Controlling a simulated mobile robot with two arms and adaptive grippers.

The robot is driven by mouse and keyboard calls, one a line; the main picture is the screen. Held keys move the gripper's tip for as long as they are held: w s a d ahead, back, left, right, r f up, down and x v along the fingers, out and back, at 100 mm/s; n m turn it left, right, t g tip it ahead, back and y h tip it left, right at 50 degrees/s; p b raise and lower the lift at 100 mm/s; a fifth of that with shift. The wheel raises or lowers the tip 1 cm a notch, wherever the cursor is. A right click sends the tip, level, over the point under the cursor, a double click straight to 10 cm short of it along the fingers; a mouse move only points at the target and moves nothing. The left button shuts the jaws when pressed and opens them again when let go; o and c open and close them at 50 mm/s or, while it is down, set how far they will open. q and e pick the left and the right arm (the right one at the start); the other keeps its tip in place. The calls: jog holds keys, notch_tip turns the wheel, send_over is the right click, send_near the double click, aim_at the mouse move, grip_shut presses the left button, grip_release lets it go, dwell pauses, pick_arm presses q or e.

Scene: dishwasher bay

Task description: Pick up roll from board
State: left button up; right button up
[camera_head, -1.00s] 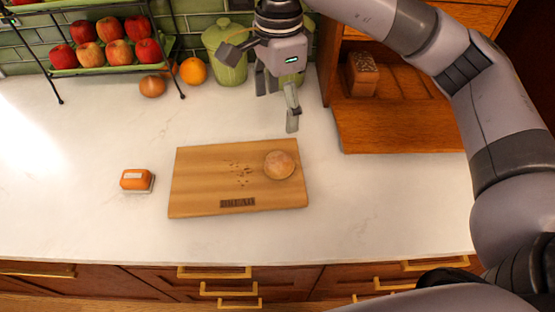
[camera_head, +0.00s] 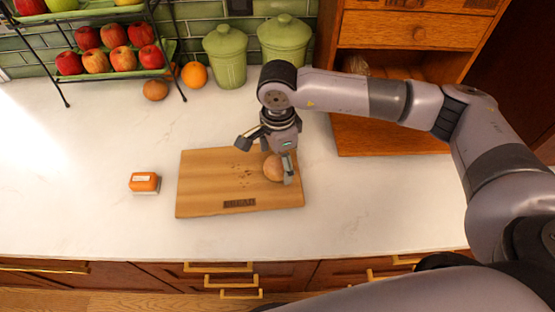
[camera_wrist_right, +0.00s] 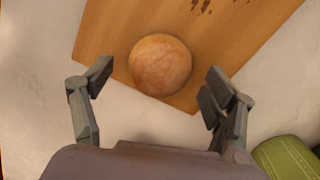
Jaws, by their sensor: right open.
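A round brown roll (camera_head: 273,168) lies on the right part of the wooden board (camera_head: 215,190), which rests on the white counter. My right gripper (camera_head: 267,158) is open above the board's right part, and one finger partly covers the roll in the head view. In the right wrist view the roll (camera_wrist_right: 160,65) sits ahead of and between the two spread fingers of the right gripper (camera_wrist_right: 158,88), touching neither as far as I can see. The board (camera_wrist_right: 240,40) fills the upper part of that view. My left gripper is not in view.
An orange-topped small box (camera_head: 144,182) sits left of the board. Behind stand a rack of apples (camera_head: 110,60), an onion (camera_head: 155,88), an orange (camera_head: 194,75) and green canisters (camera_head: 226,55). A wooden cabinet (camera_head: 385,135) stands at the right. The front counter is clear.

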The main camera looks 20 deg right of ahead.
jog(key=shift+f, duration=0.7)
jog(key=shift+c, duration=0.5)
jog(key=c, duration=0.9)
jog(key=shift+r, duration=0.15)
